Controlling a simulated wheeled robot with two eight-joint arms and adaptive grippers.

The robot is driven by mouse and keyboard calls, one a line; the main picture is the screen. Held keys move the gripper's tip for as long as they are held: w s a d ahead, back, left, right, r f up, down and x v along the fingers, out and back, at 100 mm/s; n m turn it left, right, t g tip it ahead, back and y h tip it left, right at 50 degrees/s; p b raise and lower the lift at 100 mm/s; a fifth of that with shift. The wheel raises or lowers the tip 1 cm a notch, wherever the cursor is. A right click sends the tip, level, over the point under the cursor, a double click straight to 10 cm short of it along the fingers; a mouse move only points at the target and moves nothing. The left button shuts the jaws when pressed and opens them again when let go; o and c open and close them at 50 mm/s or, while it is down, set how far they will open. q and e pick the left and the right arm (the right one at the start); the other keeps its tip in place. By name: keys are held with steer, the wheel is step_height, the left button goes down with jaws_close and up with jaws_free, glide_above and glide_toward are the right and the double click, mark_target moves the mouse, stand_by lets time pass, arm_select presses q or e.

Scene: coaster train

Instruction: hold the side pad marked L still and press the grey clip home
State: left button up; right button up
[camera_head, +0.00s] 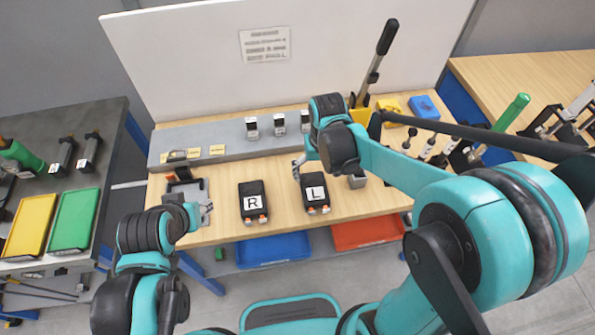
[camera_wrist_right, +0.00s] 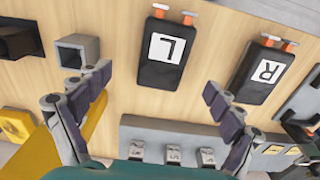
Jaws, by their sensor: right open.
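The black side pad marked L (camera_head: 316,193) lies on the wooden bench, with orange-tipped pegs at its front end. It also shows in the right wrist view (camera_wrist_right: 166,53). My right gripper (camera_wrist_right: 156,84) is open and empty, its fingers spread on either side of the L pad's near end. In the head view its wrist hides part of the area behind the pad. Several small grey pieces (camera_wrist_right: 173,155) sit on the grey ledge; I cannot tell which is the grey clip. My left arm is at the bench's left; its gripper (camera_head: 193,214) is too unclear to read.
The pad marked R (camera_head: 253,203) lies left of L. A grey hollow block (camera_wrist_right: 78,50) stands beside L. A dark fixture (camera_head: 185,188) is at the bench's left. Blue (camera_head: 272,250) and red (camera_head: 368,232) bins sit below the front edge. A lever (camera_head: 375,62) rises behind.

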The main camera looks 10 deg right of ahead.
mark_target(314, 188)
steer(key=shift+w+a+f, duration=0.35)
steer(key=shift+a+f, duration=0.05)
steer(key=shift+f, duration=0.5)
arm_select(q)
steer(key=f+b, duration=0.2)
steer(key=f, duration=0.1)
steer(key=shift+w+a+b, duration=0.15)
steer(key=shift+a+b, duration=0.05)
steer(key=shift+b, duration=0.2)
arm_select(e)
step_height(314, 188, down, 7)
steer(key=shift+f, duration=0.15)
steer(key=c, duration=1.6)
steer(key=shift+o, duration=0.2)
steer(key=shift+s, duration=0.1)
